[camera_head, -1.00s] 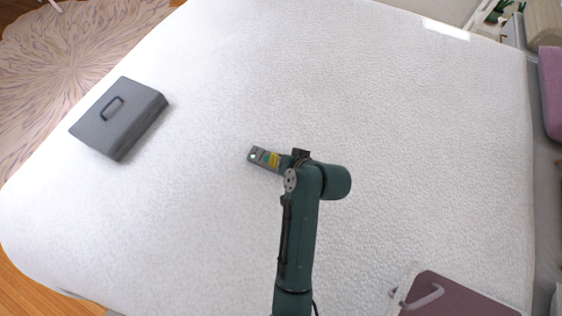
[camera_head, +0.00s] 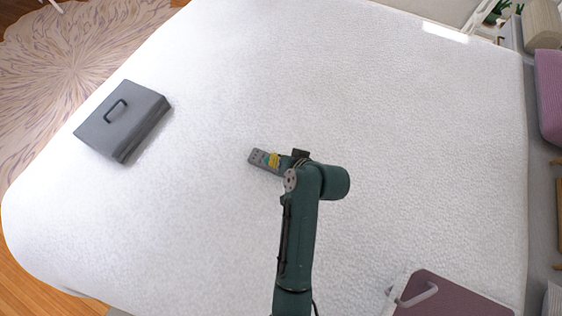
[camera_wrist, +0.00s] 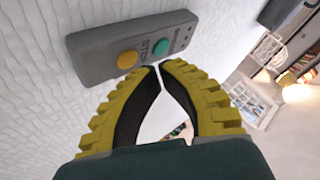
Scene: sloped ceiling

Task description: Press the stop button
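A grey button box (camera_wrist: 95,52) shows in the wrist view, near the white quilted surface. It has an orange round button (camera_wrist: 127,60) and a teal round button (camera_wrist: 160,46), with dark lettering between them that looks like STOP. My gripper (camera_wrist: 158,67) has yellow ribbed fingers whose tips meet at the box's lower edge in the picture, between the two buttons. I cannot tell whether they touch the box. Nothing is held between them. In the head view the small grey box (camera_head: 257,156) shows just left of my yellow fingertips (camera_head: 274,160).
A dark grey case with a handle (camera_head: 122,120) lies at the left of the white bed (camera_head: 400,120). A purple-brown case (camera_head: 450,296) with a pale handle lies at the lower right. The bed around my arm is clear.

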